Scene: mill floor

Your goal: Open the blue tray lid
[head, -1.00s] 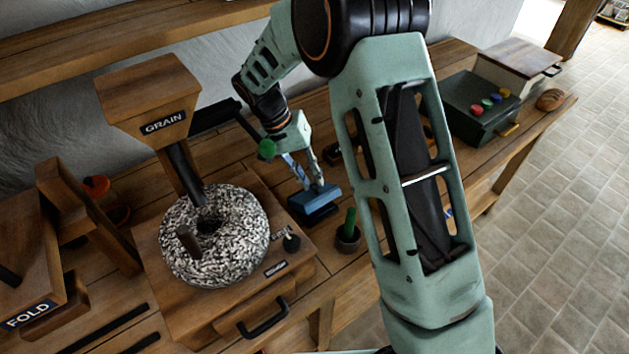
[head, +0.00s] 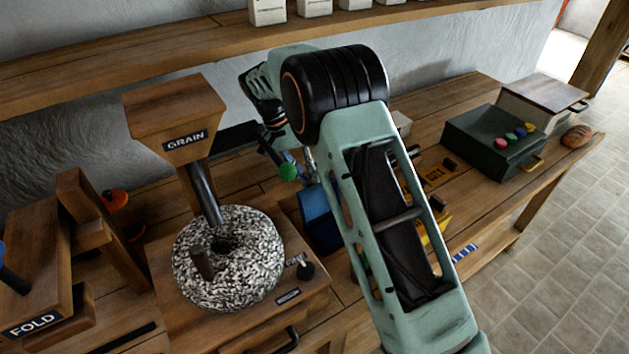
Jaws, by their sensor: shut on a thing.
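The blue tray (head: 325,238) sits on the bench right of the millstone, partly hidden behind my arm. Its blue lid (head: 316,203) stands tilted up, with a broad blue face toward the camera. My gripper (head: 311,176) is at the lid's upper edge, shut on it. My forearm covers the right side of the tray and most of the fingers. The inside of the tray cannot be made out.
The stone mill (head: 228,262) and grain hopper (head: 180,120) stand close left of the tray. A green box with coloured buttons (head: 492,145), a pale lidded box (head: 540,100) and a loaf (head: 577,136) are at the right. A shelf (head: 200,50) runs above.

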